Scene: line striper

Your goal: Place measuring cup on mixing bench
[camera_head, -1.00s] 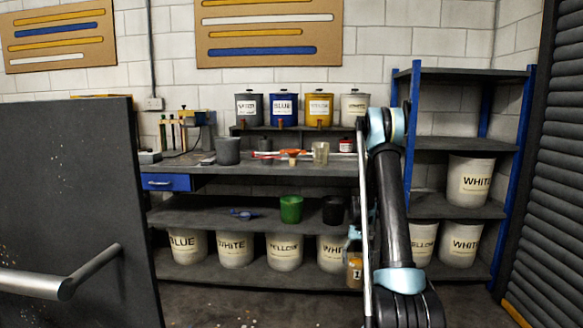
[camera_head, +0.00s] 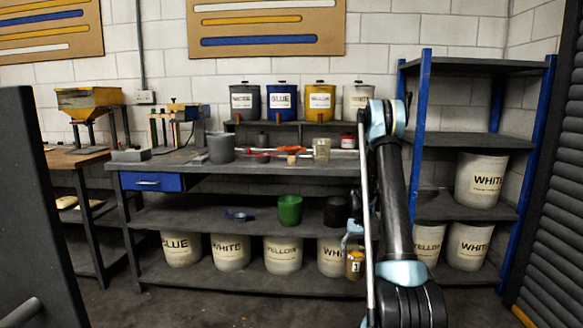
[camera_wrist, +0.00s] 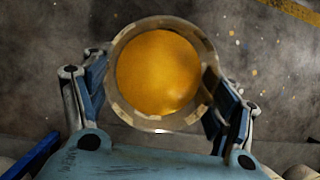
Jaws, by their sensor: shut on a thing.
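My gripper (camera_wrist: 160,95) is shut on a round cup (camera_wrist: 158,75) with a pale rim and yellow contents, seen from above in the wrist view. I take it to be the measuring cup. In the head view the cup (camera_head: 355,265) shows small and low at the right of the bench, upright, with a pale label; my arm partly hides the gripper there. The mixing bench (camera_head: 185,163) is the dark table ahead, its top higher in the picture than the held cup. Another clear cup (camera_head: 321,150) stands on it.
A grey pot (camera_head: 221,148), an orange item (camera_head: 291,151) and thin rods lie on the benchtop; labelled paint cans stand behind. A dark panel (camera_head: 35,210) stands near left, a blue-post rack (camera_head: 422,130) right. The floor before the bench is clear.

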